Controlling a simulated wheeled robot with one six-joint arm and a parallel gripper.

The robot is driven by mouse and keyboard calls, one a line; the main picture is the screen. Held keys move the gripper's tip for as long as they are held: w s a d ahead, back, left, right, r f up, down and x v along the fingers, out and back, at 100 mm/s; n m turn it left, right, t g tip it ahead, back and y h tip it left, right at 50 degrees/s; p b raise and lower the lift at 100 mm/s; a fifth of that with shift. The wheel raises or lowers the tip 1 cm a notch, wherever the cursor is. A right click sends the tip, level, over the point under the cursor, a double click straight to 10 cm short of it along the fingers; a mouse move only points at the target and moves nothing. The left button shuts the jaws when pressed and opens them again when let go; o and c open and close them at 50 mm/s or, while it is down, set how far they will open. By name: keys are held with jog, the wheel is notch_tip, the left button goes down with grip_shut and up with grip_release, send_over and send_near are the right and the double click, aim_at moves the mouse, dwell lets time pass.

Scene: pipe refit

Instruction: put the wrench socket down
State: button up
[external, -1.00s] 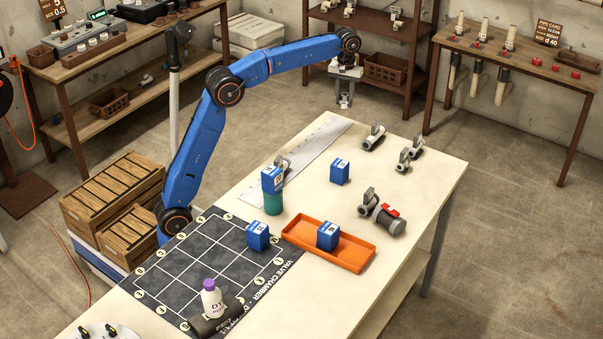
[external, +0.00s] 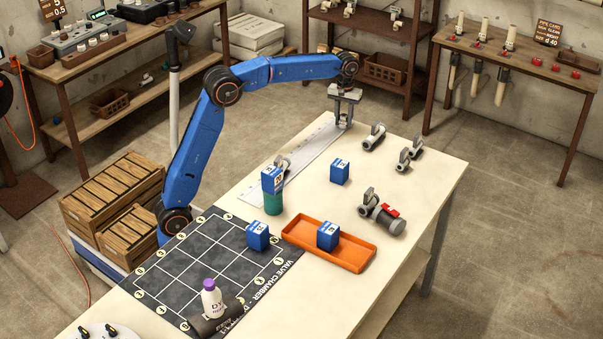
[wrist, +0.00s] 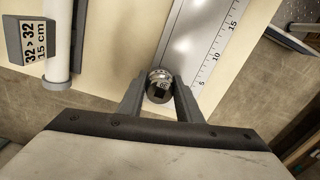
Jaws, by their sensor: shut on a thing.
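My gripper (external: 344,119) hangs over the far end of the table, at the end of the long ruler. In the wrist view my gripper (wrist: 159,92) has its two fingers on either side of the wrench socket (wrist: 159,86) and is shut on it. The socket is a small round metal piece with a dark square hole in its top face. The ruler (wrist: 195,42) lies just beside or under the socket. I cannot tell whether the socket touches the table. In the external view the socket is too small to make out clearly.
The ruler (external: 300,158) lies along the table's left side. Pipe fittings (external: 373,137) lie to the right. A blue box (external: 340,170), an orange tray (external: 358,258) and a green cylinder (external: 273,203) with a blue box on top stand nearer. A labelled pipe (wrist: 58,40) shows in the wrist view.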

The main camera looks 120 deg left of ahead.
aim_at(344, 116)
jog(key=shift+f, duration=0.1)
jog(key=o, duration=1.2)
jog(key=shift+c, duration=0.2)
notch_tip(344, 116, up, 11)
jog(key=shift+r, duration=0.65)
jog(key=shift+d, duration=0.1)
